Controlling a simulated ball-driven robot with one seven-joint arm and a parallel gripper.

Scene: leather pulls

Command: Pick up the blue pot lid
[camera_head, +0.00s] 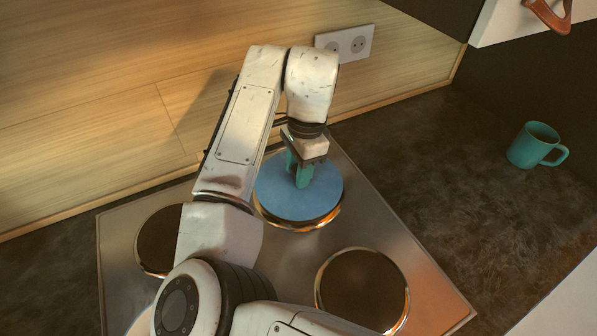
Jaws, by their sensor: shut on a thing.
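The blue pot lid (325,192) is a flat, round, light-blue disc. It lies over the far burner of the metal hob, with the burner's shiny rim showing along its front edge. I cannot tell whether it touches the burner or hangs just above it. My gripper (302,180) points down at the middle of the lid, with its teal fingers shut at the lid's centre. The lid's knob is hidden by the fingers.
The metal hob (290,262) has a bare burner (362,288) at the front right and another (158,240) at the left. A teal mug (534,145) stands on the dark counter (440,165) at the right. A wooden wall with a socket (345,43) rises close behind.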

